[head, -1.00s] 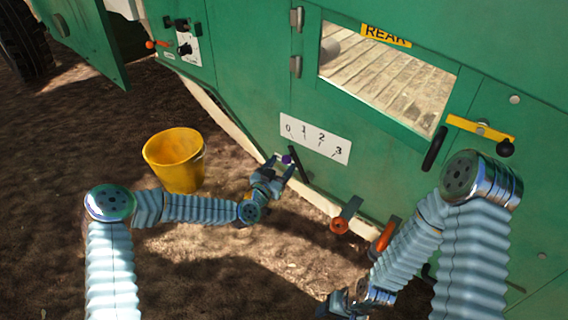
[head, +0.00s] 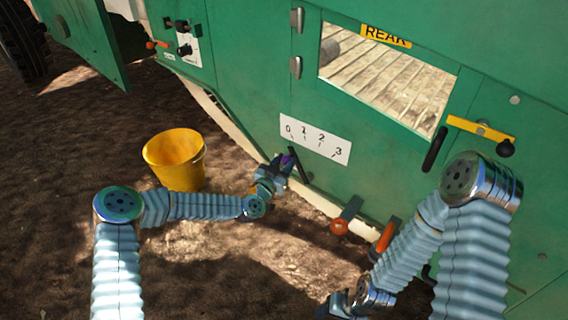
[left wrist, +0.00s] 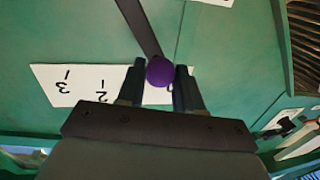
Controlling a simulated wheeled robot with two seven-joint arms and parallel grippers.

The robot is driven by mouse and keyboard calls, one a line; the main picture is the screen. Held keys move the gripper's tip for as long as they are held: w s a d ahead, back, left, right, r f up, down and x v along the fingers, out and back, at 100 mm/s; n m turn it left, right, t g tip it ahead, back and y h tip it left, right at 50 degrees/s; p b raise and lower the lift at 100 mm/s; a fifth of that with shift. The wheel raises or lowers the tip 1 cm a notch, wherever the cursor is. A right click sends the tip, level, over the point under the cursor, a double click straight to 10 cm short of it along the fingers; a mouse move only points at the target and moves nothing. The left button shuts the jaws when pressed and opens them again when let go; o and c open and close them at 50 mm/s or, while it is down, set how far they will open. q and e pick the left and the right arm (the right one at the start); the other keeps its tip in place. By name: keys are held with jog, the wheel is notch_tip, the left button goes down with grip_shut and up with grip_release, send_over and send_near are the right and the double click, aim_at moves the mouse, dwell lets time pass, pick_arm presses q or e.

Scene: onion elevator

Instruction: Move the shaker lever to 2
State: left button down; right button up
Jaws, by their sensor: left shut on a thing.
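The shaker lever is a dark bar (left wrist: 138,24) with a purple knob (left wrist: 160,71). It is on the green machine side, below a white scale plate (head: 316,139) marked 0 to 3. In the head view the knob is near the 0 and 1 end of the scale. My left gripper (head: 283,161) is shut on the knob. In the left wrist view its dark fingers (left wrist: 160,80) sit on either side of the knob and cover part of the scale. My right gripper (head: 338,304) is low in the head view, away from the lever, and its fingers are unclear.
A yellow bucket (head: 174,160) stands on the soil to the left. A yellow bar (head: 480,128) with black handles is at the upper right.

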pick_arm(q)
jog(key=s+d+m+h+b, duration=0.1)
jog(key=s+d+m+b, duration=0.3)
jog(key=m, duration=0.4)
jog(key=shift+d+r+t+b, duration=0.45)
jog(key=shift+d+b, duration=0.4)
jog(key=shift+b, duration=0.55)
jog(key=shift+s, duration=0.15)
jog(key=c, duration=0.7)
grip_release()
jog(key=shift+c, duration=0.2)
jog(key=v, duration=1.3)
jog(key=shift+s+a+p, duration=0.2)
jog(key=shift+s+p, duration=0.1)
